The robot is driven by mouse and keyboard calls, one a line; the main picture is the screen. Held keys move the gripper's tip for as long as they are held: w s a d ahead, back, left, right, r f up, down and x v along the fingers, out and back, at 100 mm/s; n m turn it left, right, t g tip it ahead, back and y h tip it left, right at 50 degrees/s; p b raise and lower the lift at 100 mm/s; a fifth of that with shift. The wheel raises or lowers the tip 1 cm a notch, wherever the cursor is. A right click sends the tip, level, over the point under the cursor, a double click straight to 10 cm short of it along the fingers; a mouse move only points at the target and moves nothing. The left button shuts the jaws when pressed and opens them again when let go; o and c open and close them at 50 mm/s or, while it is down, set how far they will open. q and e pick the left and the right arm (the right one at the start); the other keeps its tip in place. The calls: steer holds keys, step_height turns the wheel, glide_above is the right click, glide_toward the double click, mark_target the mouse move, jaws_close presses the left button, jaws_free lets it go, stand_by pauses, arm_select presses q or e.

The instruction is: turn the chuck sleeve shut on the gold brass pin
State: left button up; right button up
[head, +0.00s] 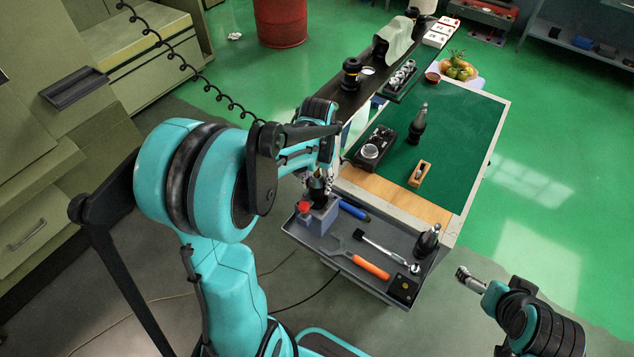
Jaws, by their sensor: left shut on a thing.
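My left gripper (322,184) points down at the left end of the grey tray, its fingers shut on a dark piece that looks like the chuck sleeve (315,193). This dark piece stands above a grey-blue block (318,217). The fingers and wrist hide much of it. I cannot make out the gold brass pin. My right gripper (464,275) is at the lower right, off the cart and away from the chuck. It is too small to tell whether it is open or shut.
The grey tray (335,268) holds a blue-handled tool (354,211), a ratchet (388,252), an orange-handled tool (370,267) and a black holder (427,241). The green mat (462,125) has free room at right.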

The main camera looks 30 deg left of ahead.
stand_by(0.5)
arm_select(q)
steer(key=o, duration=1.2)
steer(key=shift+c, duration=0.2)
step_height(320, 180, up, 12)
